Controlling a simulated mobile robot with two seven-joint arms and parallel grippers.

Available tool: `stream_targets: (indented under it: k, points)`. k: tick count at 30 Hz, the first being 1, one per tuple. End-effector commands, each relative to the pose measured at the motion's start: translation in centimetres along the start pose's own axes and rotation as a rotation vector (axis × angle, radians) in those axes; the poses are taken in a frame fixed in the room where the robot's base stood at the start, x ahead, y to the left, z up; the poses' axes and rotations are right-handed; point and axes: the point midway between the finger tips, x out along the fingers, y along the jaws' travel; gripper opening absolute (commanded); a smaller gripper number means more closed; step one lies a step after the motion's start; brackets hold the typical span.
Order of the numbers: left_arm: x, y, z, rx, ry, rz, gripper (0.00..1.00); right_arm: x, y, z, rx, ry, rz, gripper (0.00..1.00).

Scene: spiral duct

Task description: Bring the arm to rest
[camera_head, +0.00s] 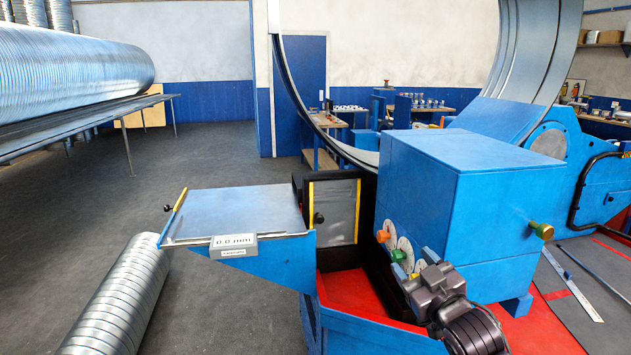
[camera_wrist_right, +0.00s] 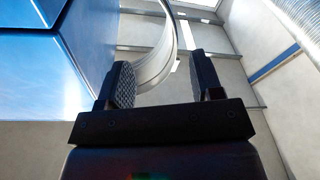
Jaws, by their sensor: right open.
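My right gripper (camera_head: 425,278) is in front of the blue machine box (camera_head: 470,190), close to the dials on its left face. In the right wrist view the gripper (camera_wrist_right: 160,85) has its two dark fingers apart with nothing between them. That view looks upward past the blue box (camera_wrist_right: 45,80) at its left. In the head view, an orange knob (camera_head: 382,236) and a green knob (camera_head: 398,255) show beside the gripper; part of the dial face is hidden behind it. My left gripper is not in view.
A grey table with a 0.0 mm readout (camera_head: 234,246) stands left of the machine. A spiral duct (camera_head: 120,300) lies on the floor, and a larger duct (camera_head: 70,70) rests on a rack. A ruler (camera_head: 575,285) lies at the right. The grey floor at centre left is clear.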

Motion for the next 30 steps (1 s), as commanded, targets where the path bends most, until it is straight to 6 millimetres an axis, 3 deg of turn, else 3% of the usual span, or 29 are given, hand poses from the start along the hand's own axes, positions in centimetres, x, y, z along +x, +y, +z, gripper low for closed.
stream_targets:
  k: [1, 9, 18, 24, 30]
  points:
    - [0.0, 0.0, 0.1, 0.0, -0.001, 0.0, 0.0, -1.6, -0.5, 2.3, 0.023, -0.041, 0.01, 0.6]
    - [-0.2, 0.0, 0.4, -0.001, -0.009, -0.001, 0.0, -10.5, -2.9, 12.1, 0.129, -0.251, 0.064, 0.6]
    - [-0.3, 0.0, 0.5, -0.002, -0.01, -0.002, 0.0, -22.8, -6.5, 20.9, 0.251, -0.511, 0.123, 0.6]
    - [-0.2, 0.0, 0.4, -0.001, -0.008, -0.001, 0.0, -30.4, -9.1, 24.4, 0.307, -0.658, 0.147, 0.6]
    - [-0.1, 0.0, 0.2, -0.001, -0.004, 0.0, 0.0, -34.0, -10.1, 25.5, 0.322, -0.724, 0.152, 0.6]
